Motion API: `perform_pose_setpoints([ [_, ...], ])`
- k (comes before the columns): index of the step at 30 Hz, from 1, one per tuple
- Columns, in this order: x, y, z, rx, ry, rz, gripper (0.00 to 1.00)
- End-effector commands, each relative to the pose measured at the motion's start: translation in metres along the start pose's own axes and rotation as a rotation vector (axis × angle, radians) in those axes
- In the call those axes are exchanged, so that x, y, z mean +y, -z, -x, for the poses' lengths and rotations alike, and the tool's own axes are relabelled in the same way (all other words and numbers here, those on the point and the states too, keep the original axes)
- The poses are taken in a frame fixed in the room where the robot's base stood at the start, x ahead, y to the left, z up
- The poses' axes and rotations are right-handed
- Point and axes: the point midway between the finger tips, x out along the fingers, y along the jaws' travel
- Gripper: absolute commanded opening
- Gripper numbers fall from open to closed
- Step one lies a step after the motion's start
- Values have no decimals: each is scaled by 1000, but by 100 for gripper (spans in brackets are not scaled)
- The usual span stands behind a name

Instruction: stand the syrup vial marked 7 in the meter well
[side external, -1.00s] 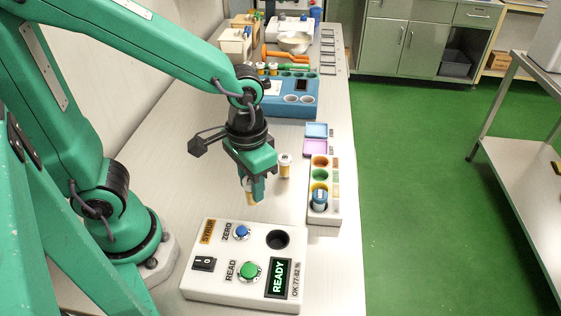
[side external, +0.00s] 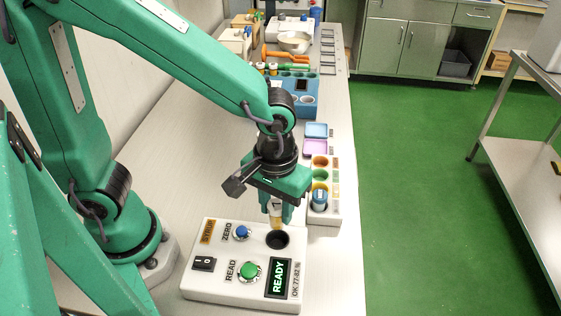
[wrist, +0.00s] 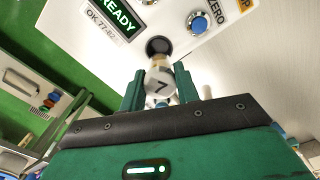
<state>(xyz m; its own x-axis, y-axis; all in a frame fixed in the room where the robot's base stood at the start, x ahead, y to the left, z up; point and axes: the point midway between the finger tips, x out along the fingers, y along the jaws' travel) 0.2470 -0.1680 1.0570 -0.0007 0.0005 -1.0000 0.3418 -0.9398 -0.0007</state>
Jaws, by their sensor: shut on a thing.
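My gripper (side external: 277,212) is shut on the syrup vial marked 7, whose white cap (wrist: 160,83) shows the number in the wrist view. In the side view the vial's amber body (side external: 276,222) hangs between the fingers, just above and behind the meter well (side external: 277,240). The well is a dark round hole in the white meter box (side external: 205,281); it also shows in the wrist view (wrist: 157,46), just beyond the cap. The vial's lower end is partly hidden, and I cannot tell whether it overlaps the well's rim.
The meter box carries a blue ZERO button (side external: 241,232), a green READ button (side external: 250,271) and a READY display (side external: 279,278). A rack with coloured wells (side external: 334,211) holds a blue-capped vial (side external: 319,199) beside my gripper. A blue block (side external: 299,108) stands farther back.

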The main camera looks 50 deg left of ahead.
Motion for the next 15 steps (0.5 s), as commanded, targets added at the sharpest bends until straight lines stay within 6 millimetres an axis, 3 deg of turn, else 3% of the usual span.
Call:
perform_pose_setpoints([
  [15, 2, -1, -7, -1, 2, 13, 9],
])
